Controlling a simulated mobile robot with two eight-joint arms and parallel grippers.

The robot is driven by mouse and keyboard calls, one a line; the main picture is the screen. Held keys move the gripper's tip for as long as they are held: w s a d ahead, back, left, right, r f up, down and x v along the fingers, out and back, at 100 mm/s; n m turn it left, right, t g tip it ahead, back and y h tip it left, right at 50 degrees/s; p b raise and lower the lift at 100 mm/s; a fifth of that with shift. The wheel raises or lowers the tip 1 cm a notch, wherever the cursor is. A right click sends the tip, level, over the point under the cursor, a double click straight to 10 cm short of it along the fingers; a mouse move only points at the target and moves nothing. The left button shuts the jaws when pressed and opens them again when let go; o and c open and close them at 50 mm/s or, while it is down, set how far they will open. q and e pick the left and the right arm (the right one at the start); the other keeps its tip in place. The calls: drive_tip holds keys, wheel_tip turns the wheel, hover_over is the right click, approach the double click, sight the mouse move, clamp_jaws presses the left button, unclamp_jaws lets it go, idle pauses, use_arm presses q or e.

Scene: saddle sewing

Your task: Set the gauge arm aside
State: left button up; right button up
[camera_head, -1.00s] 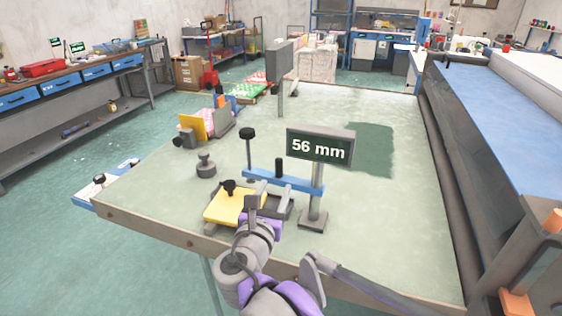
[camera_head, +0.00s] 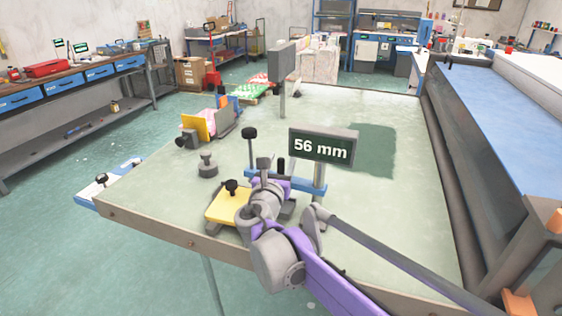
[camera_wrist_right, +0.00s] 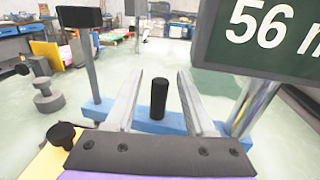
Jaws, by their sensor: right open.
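The gauge arm is a blue bar (camera_head: 307,184) lying above the table beside the "56 mm" sign (camera_head: 320,146). It also crosses the right wrist view (camera_wrist_right: 172,121). A black knob (camera_wrist_right: 159,98) stands up from it, and a dark upright post with a black head (camera_head: 249,134) rises at its left end. My right gripper (camera_head: 270,171) is over the bar. In the right wrist view its two fingers (camera_wrist_right: 160,82) are apart, one on each side of the black knob, with gaps showing. My arm hides part of the bar in the head view. My left gripper is out of view.
A yellow block with a black knob (camera_head: 226,204) sits left of my right wrist. A grey weight (camera_head: 207,166) and a yellow-and-grey holder (camera_head: 196,127) stand farther left.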

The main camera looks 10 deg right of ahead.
clamp_jaws()
idle(1.4)
